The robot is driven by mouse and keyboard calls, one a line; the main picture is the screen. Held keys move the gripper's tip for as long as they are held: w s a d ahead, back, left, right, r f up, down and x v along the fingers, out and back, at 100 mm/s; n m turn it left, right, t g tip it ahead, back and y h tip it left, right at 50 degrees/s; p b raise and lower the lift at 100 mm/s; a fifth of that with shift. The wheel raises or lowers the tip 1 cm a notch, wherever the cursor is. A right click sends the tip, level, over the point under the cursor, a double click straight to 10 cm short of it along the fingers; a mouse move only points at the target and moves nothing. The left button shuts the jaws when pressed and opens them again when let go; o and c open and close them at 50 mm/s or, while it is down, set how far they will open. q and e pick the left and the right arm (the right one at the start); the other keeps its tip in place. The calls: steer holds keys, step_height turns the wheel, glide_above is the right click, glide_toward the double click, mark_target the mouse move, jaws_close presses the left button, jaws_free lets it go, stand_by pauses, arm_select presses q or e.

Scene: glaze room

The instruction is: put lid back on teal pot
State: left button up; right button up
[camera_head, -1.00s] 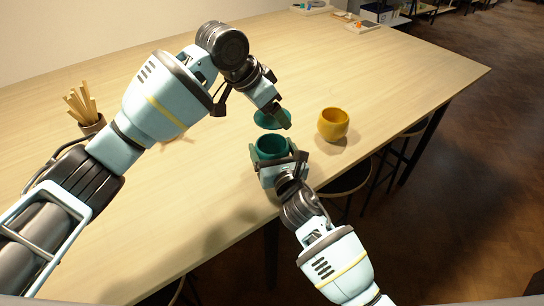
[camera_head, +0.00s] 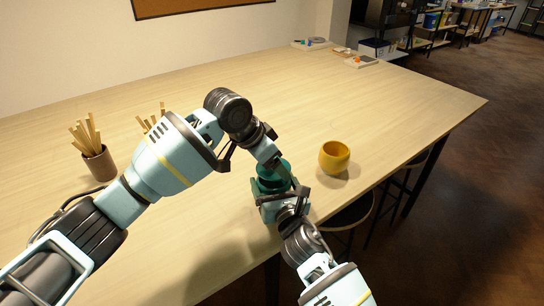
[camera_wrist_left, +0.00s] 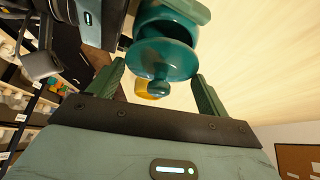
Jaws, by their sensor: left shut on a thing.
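The teal pot (camera_head: 268,186) is near the table's front edge, between the fingers of my right gripper (camera_head: 279,193), which look closed on its sides. I cannot tell whether the lid touches the pot's rim.
A yellow pot (camera_head: 334,157) stands on the table (camera_head: 400,100) to the right of the teal pot. A brown cup of wooden sticks (camera_head: 100,164) is at the left. Small trays (camera_head: 361,62) lie at the far end. Stools stand below the front edge.

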mark_target(273, 171)
arm_select(q)
steer(key=shift+f, duration=0.1)
stand_by(0.3)
steer(key=shift+f, duration=0.75)
steer(key=shift+f, duration=0.65)
steer(key=o, duration=1)
arm_select(e)
steer(key=shift+f, duration=0.1)
arm_select(q)
steer(key=shift+d, duration=0.1)
steer(key=shift+s, duration=0.1)
steer(key=v, duration=1.2)
